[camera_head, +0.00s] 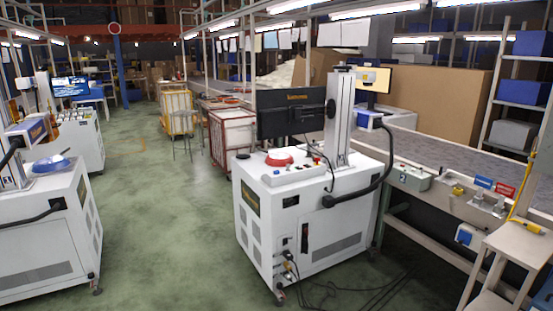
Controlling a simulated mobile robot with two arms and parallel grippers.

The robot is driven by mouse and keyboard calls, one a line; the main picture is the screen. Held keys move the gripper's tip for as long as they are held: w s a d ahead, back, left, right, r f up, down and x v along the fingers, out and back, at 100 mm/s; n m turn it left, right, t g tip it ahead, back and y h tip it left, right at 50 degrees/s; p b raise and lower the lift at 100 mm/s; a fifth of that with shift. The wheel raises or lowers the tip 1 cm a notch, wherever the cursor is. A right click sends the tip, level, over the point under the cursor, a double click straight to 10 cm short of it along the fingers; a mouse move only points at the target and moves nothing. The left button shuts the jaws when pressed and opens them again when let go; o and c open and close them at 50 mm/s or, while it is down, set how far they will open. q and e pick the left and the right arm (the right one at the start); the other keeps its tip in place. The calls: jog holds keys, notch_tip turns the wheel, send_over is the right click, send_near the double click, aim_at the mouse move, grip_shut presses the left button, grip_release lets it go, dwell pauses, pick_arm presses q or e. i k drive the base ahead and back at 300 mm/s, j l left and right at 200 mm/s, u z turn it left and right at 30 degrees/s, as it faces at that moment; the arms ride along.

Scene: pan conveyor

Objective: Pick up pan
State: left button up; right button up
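I cannot make out a pan for certain. A small red round object (279,158) lies on top of the white machine cabinet (315,195) in the middle; it is too small to tell whether it is a pan. A blue object (51,164) lies on top of the white cabinet at the left (42,225), also too small to identify. Neither of my grippers shows in the head view.
A conveyor (443,170) runs along the right behind the middle cabinet. A wooden stand (517,243) is at the lower right. Black cables (345,292) lie on the floor beside the middle cabinet. The green floor (165,215) between the two cabinets is clear.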

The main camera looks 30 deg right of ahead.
aim_at(278, 159)
jog(key=i+j+z, duration=0.15)
jog(key=i, duration=1.3)
jog(key=i+l, duration=0.1)
jog(key=i, duration=1.45)
jog(key=i+l+u, duration=0.1)
jog(key=i, duration=0.7)
jog(key=i+j, duration=0.1)
jog(key=i, duration=2.2)
jog(key=i+l+z, duration=0.15)
jog(key=i+z, duration=0.25)
jog(key=i, duration=0.2)
jog(key=i+z, duration=0.45)
jog(key=i, duration=0.15)
jog(key=i+j+z, duration=0.4)
jog(key=i, duration=0.15)
jog(key=i+l+z, duration=0.1)
jog(key=z, duration=0.35)
jog(key=i+z, duration=0.3)
jog(key=z, duration=0.2)
jog(key=i+j+z, duration=0.1)
jog(key=z, duration=0.35)
jog(key=i+j+z, duration=0.15)
jog(key=z, duration=0.3)
jog(key=i+j+z, duration=0.25)
jog(key=z, duration=0.2)
